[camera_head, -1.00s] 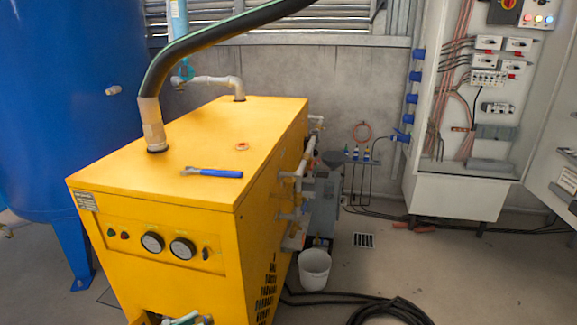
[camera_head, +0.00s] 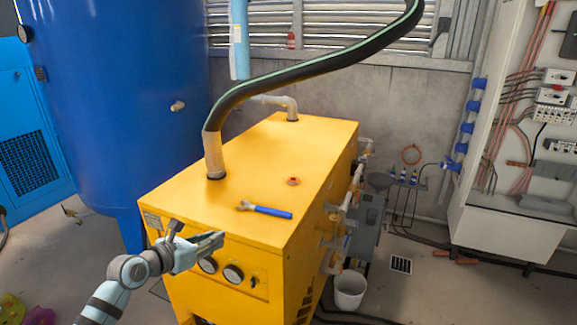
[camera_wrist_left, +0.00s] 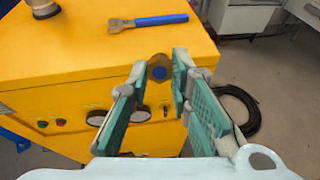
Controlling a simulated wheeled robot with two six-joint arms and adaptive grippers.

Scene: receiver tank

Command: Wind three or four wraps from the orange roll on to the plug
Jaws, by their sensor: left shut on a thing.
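My left gripper (camera_head: 215,240) is in front of the yellow cabinet's top front edge, with its fingers pointing right. In the left wrist view its teal-padded fingers (camera_wrist_left: 165,75) are shut on a small round brownish piece with a blue centre, which looks like the plug (camera_wrist_left: 158,69). Its far side is hidden. A small orange-red ring, which looks like the orange roll (camera_head: 293,181), lies flat on the cabinet top, apart from the gripper. It does not show in the left wrist view. My right gripper is in neither current view.
A blue-handled wrench (camera_head: 265,211) lies on the yellow cabinet (camera_head: 250,165), between gripper and roll. A thick black hose (camera_head: 300,73) rises from the cabinet top. A blue tank (camera_head: 120,110) stands behind left. Pipes (camera_head: 345,205) run along the right side.

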